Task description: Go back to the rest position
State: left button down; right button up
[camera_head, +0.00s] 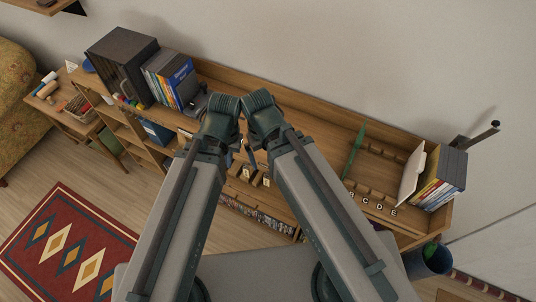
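My two arms rise from the bottom of the head view and bend at dark joints near the middle, in front of the shelf. A small dark part between the arms, just below these joints, looks like my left gripper (250,157); it is too small and covered to tell if it is open or shut. My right gripper is not clearly seen, hidden behind the arm. No held object shows.
A long wooden shelf (315,112) runs along the wall. It bears a dark box (122,62), DVDs on the left (172,80), DVDs on the right (440,178), a green pointed object (355,150) and letter tabs (380,207). A patterned rug (68,250) lies on the left floor; a dark bin (430,262) stands right.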

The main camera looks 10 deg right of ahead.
notch_tip(320, 180, down, 11)
jog(key=b, duration=1)
jog(key=shift+r+b, duration=0.2)
jog(key=shift+b, duration=0.1)
